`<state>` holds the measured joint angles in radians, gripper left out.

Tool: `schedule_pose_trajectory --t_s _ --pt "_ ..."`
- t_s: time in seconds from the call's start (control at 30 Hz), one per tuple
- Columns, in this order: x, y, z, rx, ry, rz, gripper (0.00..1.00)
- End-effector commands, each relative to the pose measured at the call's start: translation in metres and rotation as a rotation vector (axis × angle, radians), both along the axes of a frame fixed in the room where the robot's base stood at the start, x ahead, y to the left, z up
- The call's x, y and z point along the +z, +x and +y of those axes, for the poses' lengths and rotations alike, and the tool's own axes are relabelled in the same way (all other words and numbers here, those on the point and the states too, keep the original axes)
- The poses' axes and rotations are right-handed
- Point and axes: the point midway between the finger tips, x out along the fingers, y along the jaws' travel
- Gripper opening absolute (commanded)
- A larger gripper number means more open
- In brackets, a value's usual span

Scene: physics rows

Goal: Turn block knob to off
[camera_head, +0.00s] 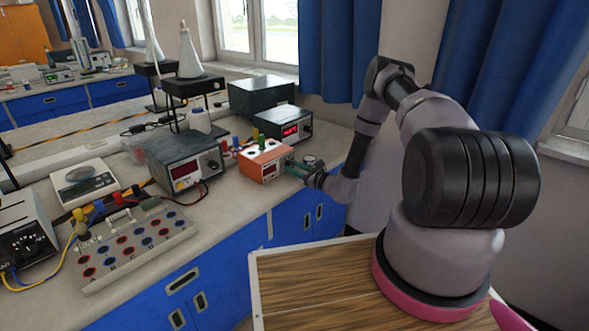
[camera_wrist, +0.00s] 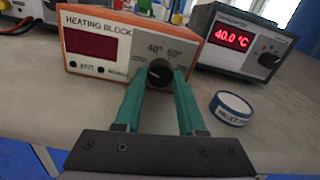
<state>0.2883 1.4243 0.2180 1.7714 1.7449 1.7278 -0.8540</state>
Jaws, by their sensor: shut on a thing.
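The orange heating block (camera_head: 272,150) stands on the bench near its front edge. In the wrist view its front panel (camera_wrist: 110,70) reads "HEATING BLOCK" and its display (camera_wrist: 90,44) is dark. The gripper also shows in the head view (camera_head: 297,166) at the block's front. The fingers hide the lower and side marks around the knob.
A thermometer box (camera_wrist: 240,42) reading 40.0 °C stands right of the block. A round blue-and-white tape roll or lid (camera_wrist: 231,107) lies on the bench right of my gripper. A grey power supply (camera_head: 182,160) stands left of the block.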

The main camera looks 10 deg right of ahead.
Motion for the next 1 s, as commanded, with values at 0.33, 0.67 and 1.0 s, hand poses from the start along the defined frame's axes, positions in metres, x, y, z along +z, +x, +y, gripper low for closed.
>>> schedule_pose_trajectory --t_s 0.33,0.67,1.0 --pt "-0.0001 0.0000 -0.0010 -0.001 -0.053 -0.038 0.00" --pt "-0.0002 -0.0001 -0.0011 -0.001 -0.054 -0.038 0.00" --pt "-0.0002 -0.0001 -0.0004 0.000 -0.053 -0.038 0.69"
